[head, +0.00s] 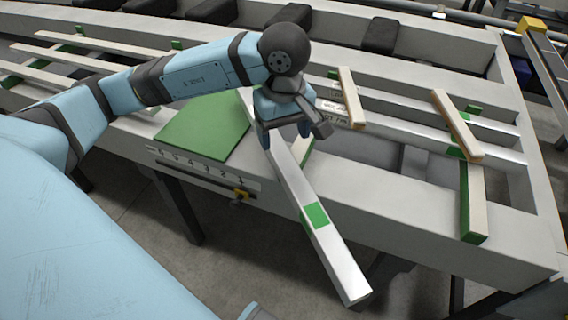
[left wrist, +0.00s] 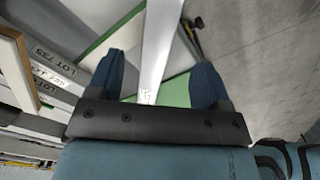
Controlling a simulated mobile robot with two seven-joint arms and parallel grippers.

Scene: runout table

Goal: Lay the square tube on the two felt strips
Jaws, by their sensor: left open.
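The square tube (head: 335,255) is a long pale metal bar with a green patch near its middle. It slants from under my left gripper (head: 284,135) over the table's front edge, its near end out over the floor. My left gripper is open above its far end. In the left wrist view the tube (left wrist: 160,40) passes between the two spread fingers (left wrist: 160,85); contact cannot be told. One green-sided strip (head: 472,205) lies across the table at the right. Another green-edged strip (head: 304,150) is partly hidden by the tube and gripper. My right gripper is not visible.
A green mat (head: 205,128) lies left of the gripper. Several pale bars lie behind, with two wooden pieces (head: 350,98) (head: 457,125) across some of them. Dark rollers (head: 380,36) stand behind.

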